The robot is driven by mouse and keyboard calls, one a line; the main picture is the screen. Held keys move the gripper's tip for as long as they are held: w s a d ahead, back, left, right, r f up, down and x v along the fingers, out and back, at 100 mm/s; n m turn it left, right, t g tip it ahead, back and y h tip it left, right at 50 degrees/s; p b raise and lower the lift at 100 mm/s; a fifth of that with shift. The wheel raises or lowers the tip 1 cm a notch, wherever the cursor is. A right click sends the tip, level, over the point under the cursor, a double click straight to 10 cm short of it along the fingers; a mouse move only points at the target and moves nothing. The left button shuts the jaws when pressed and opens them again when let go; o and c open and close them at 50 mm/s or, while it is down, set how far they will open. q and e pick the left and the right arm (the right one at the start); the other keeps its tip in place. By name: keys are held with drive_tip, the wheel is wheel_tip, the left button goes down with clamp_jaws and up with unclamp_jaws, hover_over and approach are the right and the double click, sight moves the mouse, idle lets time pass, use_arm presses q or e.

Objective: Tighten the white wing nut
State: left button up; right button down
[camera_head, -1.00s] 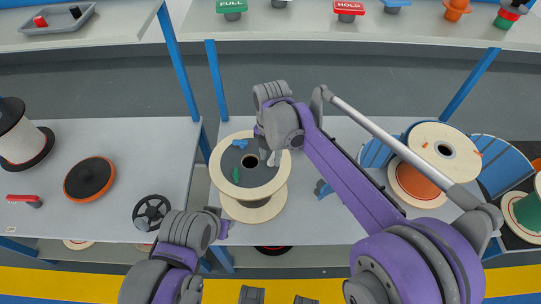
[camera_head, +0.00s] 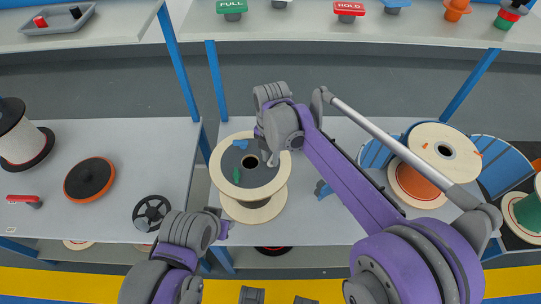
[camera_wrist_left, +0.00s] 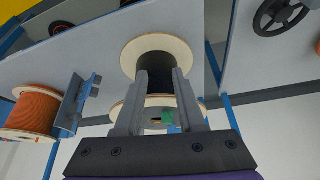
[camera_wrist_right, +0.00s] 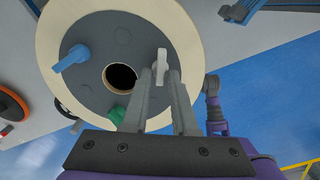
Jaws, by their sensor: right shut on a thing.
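The wooden cable spool (camera_head: 280,178) stands on the middle table, with a grey disc on its top flange; it also shows in the right wrist view (camera_wrist_right: 52,48). The white wing nut (camera_wrist_right: 161,62) stands on this disc, right of the dark centre hole. My right gripper (camera_wrist_right: 163,74) is shut on the white wing nut, which shows at its fingertips. A blue wing nut (camera_wrist_right: 72,58) and a green wing nut (camera_wrist_right: 116,115) sit elsewhere on the disc. My left gripper (camera_wrist_left: 161,73) is open and empty beside the spool, its fingers apart.
Several spools stand at the right, one with a wooden flange (camera_head: 428,142). My right arm crosses over the table.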

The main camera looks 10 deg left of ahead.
drive_tip(key=m, duration=0.8)
drive_tip(key=shift+m, duration=0.4)
drive_tip(key=m, duration=0.4)
drive_tip(key=shift+w+m+p, duration=0.1)
drive_tip(key=shift+m+p, duration=0.2)
drive_tip(key=m, duration=0.4)
drive_tip(key=shift+m, duration=0.3)
drive_tip(key=m, duration=0.9)
drive_tip(key=shift+w+p, duration=0.1)
drive_tip(key=shift+p, duration=0.25)
drive_tip(key=m, duration=0.4)
drive_tip(key=shift+m, duration=2.2)
